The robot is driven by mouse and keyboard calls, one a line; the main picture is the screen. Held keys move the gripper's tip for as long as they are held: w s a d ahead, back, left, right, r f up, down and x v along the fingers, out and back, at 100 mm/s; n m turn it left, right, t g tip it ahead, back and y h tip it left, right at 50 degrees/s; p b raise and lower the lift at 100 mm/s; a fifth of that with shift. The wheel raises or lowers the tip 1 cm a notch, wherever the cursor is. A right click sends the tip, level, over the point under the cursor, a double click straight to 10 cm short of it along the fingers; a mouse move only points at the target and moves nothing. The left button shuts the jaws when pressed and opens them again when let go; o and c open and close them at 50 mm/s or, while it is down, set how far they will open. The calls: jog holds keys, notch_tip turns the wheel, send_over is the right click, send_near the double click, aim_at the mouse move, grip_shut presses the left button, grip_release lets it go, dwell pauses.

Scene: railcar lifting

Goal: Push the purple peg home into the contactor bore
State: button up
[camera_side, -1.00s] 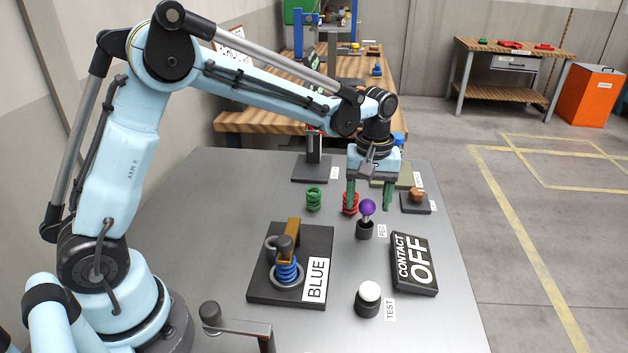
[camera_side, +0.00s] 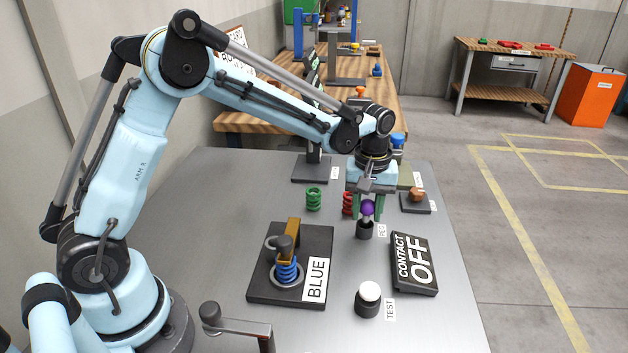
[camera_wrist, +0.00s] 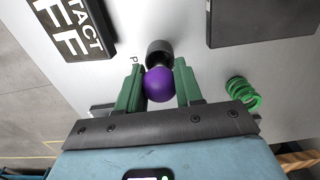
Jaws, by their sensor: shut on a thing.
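The purple peg (camera_side: 367,208) has a round purple head and stands upright in a black cylindrical holder (camera_side: 364,231) beside the PEG label. My gripper (camera_side: 367,212) points down over it, with its green fingers on either side of the head, shut on it. The wrist view shows the purple head (camera_wrist: 160,84) between the green fingers, with the black holder (camera_wrist: 160,50) just beyond. The contactor bore cannot be picked out for sure. A black sign reading CONTACT OFF (camera_side: 413,263) lies to the right of the peg.
A black plate labelled BLUE (camera_side: 262,288) carries a blue spring and a clamp. A white-topped TEST button (camera_side: 369,296) stands in front of the peg. Green (camera_side: 314,199) and red springs (camera_side: 347,203) stand behind.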

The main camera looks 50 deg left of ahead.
jog(key=shift+r, duration=0.1)
jog(key=shift+r, duration=0.45)
jog(key=r, duration=0.3)
jog(key=shift+s+d+r, duration=0.2)
jog(key=shift+d+r, duration=0.05)
jog(key=shift+d, duration=0.05)
jog(key=s+d+r, duration=0.6)
jog(key=d, duration=0.2)
jog(key=s+a+r, duration=0.1)
jog(key=s+a, duration=1.2)
jog(key=shift+a+r, duration=0.15)
jog(key=shift+r, duration=0.25)
jog(key=shift+f, duration=0.15)
jog(key=shift+f, duration=2.75)
